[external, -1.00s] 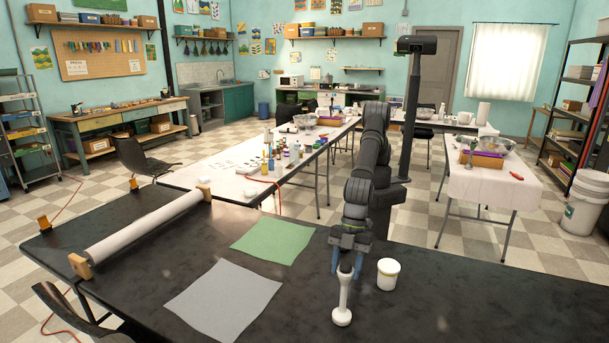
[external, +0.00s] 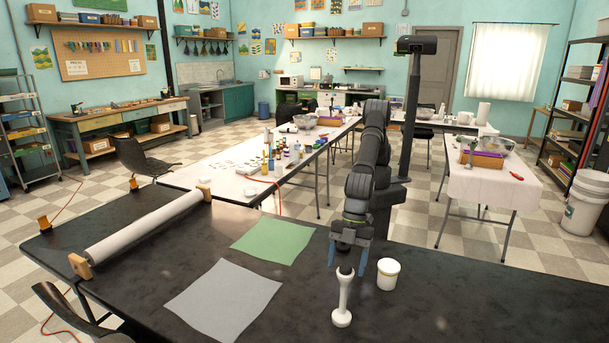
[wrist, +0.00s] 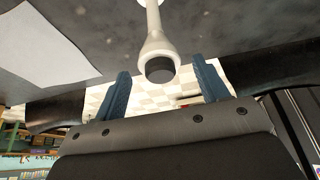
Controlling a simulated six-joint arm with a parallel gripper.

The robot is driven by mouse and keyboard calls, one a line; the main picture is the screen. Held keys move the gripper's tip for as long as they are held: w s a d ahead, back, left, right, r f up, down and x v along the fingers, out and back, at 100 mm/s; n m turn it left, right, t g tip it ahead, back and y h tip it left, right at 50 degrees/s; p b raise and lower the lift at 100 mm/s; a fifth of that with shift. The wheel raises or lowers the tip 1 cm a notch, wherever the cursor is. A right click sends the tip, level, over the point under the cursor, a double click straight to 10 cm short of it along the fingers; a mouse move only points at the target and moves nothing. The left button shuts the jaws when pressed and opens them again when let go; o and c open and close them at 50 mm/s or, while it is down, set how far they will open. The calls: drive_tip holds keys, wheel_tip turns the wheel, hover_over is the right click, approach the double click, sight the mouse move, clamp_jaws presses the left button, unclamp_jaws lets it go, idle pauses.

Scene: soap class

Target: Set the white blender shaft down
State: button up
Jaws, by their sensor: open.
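The white blender shaft (external: 343,297) stands upright on the black table (external: 446,297), its wide white foot down and its dark-ended top up. Nothing is held between the fingers.
A white lidded tub (external: 387,274) stands close to the right of the shaft. A grey sheet (external: 223,300) and a green sheet (external: 272,240) lie to the left, with a white roll (external: 145,228) farther left. The table's right part is clear.

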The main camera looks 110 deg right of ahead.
drive_tip(key=v, duration=1)
drive_tip(key=shift+r, duration=0.25)
drive_tip(key=x, duration=1.2)
drive_tip(key=shift+f, duration=0.25)
wheel_tip(320, 180, up, 3)
drive_tip(key=shift+f, duration=0.1)
drive_tip(key=shift+r, duration=0.75)
